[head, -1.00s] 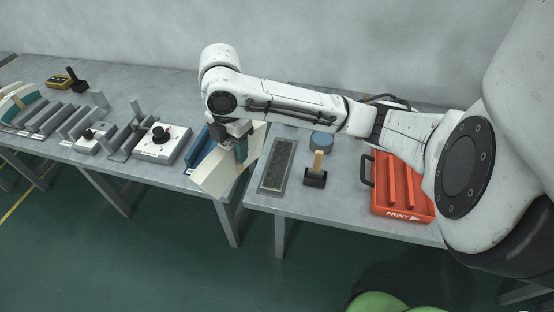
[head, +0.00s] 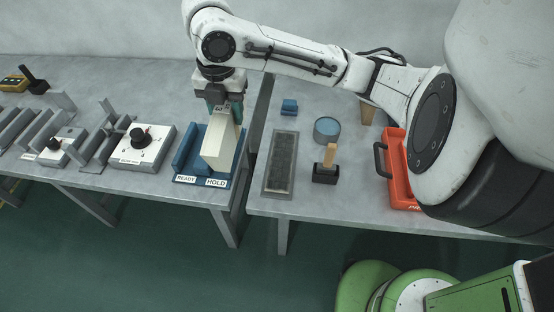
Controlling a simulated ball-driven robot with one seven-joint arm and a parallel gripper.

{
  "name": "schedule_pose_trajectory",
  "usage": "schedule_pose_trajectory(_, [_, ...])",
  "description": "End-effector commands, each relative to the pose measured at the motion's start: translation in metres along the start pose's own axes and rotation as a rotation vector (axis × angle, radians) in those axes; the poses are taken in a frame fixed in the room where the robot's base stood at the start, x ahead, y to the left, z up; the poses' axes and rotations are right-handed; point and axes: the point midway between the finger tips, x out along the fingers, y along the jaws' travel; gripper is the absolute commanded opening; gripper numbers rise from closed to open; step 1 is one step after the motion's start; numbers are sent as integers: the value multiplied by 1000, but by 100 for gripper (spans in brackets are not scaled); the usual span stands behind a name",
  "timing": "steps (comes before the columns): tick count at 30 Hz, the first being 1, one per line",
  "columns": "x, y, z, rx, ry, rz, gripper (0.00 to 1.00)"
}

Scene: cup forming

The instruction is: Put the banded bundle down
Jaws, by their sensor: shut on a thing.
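The banded bundle (head: 219,152) is a cream stack, held upright in the HOLD side of a blue two-slot holder (head: 185,158). A teal band (head: 238,114) shows near its top. My gripper (head: 224,110) is shut on the bundle's upper end from above. The READY side of the holder, on the left, looks empty. Whether the bundle's base touches the holder floor cannot be told, since the front lip hides it.
A white box with a black knob (head: 145,142) stands just left of the holder. A gap parts the two tables. On the right table are a dark tray (head: 281,165), a wooden-handled stamp (head: 327,168), a blue round tin (head: 327,130) and an orange tray (head: 395,178).

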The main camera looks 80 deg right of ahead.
Motion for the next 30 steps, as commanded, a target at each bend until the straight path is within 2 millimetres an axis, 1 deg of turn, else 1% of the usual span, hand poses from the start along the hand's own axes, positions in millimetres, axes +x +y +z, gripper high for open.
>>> schedule_pose_trajectory(1, [12, 0, 0, 1, -1, 1, 0])
schedule_pose_trajectory(3, [21, 0, 0, 1, -1, 1, 0])
schedule_pose_trajectory(8, [30, 0, 0, 2, -1, 2, 0])
schedule_pose_trajectory(11, [34, -6, 4, 5, -1, 1, 0])
schedule_pose_trajectory(14, [39, -19, 12, 8, 1, 1, 0])
schedule_pose_trajectory(24, [69, -80, 48, 10, 0, 0, 0])
schedule_pose_trajectory(27, [88, -92, 54, 8, 1, -1, 0])
schedule_pose_trajectory(30, [103, -102, 61, 7, 0, -1, 0])
